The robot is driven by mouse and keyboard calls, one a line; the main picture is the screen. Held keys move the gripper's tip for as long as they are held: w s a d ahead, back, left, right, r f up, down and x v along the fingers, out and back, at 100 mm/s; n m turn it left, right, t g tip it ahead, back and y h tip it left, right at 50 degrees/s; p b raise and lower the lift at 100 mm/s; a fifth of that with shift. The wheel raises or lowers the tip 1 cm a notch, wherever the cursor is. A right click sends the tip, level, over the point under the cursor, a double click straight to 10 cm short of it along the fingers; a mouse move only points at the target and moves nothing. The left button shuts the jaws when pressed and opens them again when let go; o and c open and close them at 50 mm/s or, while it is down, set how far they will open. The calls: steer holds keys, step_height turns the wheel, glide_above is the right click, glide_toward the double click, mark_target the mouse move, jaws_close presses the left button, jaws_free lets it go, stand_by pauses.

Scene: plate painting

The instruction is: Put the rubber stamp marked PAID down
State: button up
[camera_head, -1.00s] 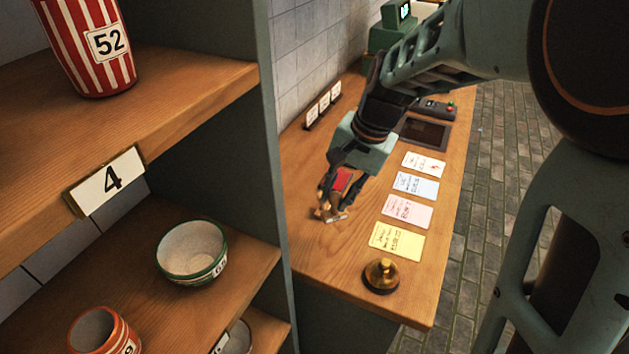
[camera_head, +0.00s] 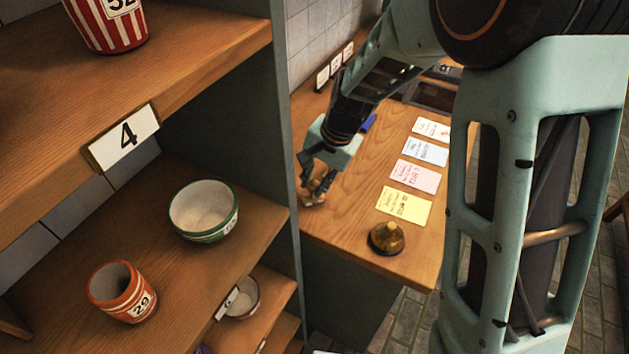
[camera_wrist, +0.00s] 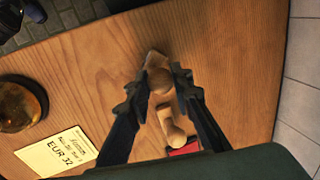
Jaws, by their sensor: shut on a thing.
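My gripper (camera_head: 316,190) is low over the left side of the wooden counter (camera_head: 360,225), in front of the shelf's edge. In the wrist view, its two fingers (camera_wrist: 160,92) are closed around a small wooden stamp (camera_wrist: 158,80) with a rounded handle. No PAID mark is readable, and I cannot tell whether its base touches the counter. A second wooden stamp (camera_wrist: 173,127) is beside it, nearer my palm. A red pad (camera_wrist: 187,149) lies by that second stamp, partly hidden by my gripper.
A brass bell (camera_head: 387,237) stands at the counter's front end. A yellow slip (camera_head: 404,204), a pink slip (camera_head: 414,175) and others lie in a row. A blue object (camera_head: 369,123) lies behind my gripper. A shelf (camera_head: 250,215) with bowls and cups stands close on the left.

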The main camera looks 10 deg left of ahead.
steer(key=shift+f, duration=0.2)
steer(key=o, duration=0.9)
steer(key=shift+r, duration=0.15)
steer(key=v, duration=1.2)
steer(key=shift+b, duration=0.35)
steer(key=shift+d, duration=0.1)
